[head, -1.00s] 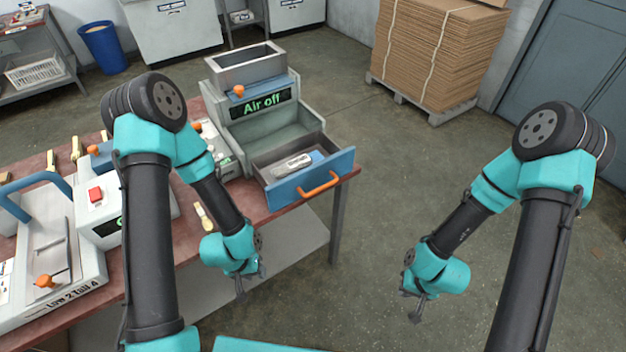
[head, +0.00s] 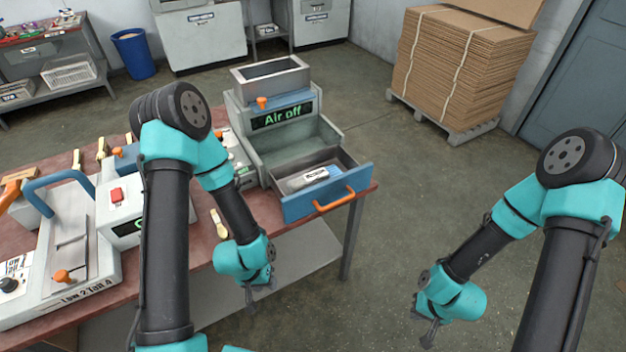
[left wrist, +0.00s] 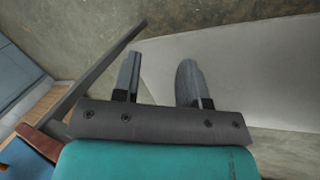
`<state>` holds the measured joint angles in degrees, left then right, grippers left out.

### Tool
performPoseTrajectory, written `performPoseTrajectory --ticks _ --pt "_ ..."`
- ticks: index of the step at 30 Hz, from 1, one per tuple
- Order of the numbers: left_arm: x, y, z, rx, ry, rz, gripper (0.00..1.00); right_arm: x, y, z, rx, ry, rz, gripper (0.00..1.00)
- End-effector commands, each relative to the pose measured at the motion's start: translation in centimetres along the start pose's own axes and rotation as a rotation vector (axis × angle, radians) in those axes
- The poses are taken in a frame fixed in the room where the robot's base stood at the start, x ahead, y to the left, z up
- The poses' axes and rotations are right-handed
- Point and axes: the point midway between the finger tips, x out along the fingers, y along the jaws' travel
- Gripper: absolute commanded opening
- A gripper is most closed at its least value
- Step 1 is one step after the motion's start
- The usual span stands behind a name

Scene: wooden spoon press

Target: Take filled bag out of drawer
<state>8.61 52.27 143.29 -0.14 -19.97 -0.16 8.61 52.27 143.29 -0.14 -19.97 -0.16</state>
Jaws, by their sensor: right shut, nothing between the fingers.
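The drawer (head: 328,196) with a blue front and an orange handle (head: 334,200) is pulled open at the front of the "Air off" machine (head: 283,117). The filled bag (head: 308,177), white with dark print, lies inside it next to a blue patch. My left gripper (head: 250,304) hangs below and left of the drawer, beside the table's front edge. In the left wrist view its two fingers (left wrist: 158,78) stand apart with nothing between them. My right gripper (head: 428,335) is shut and empty over the floor, right of the drawer and well away from it.
The red-brown table (head: 199,250) carries a press with a blue handle (head: 60,190) and a white box with a red button (head: 116,195) on the left. A wooden spoon (head: 219,223) lies near the edge. Stacked cardboard (head: 465,65) stands behind; open floor (head: 430,190) lies right of the drawer.

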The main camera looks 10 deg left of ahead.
Motion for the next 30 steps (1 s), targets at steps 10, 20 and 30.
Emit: performPoseTrajectory --ticks 10,20,30 --pt "0.0 0.0 0.0 0.000 0.000 0.000 0.64 0.0 0.0 0.0 0.000 0.000 0.000 0.00" --pt "0.0 0.0 0.0 0.000 0.000 0.000 0.87 0.0 0.0 0.0 0.000 0.000 0.000 0.00" --pt "0.8 1.2 0.6 0.013 -0.083 0.001 0.87 0.0 0.0 0.0 0.000 0.000 0.000 0.00"
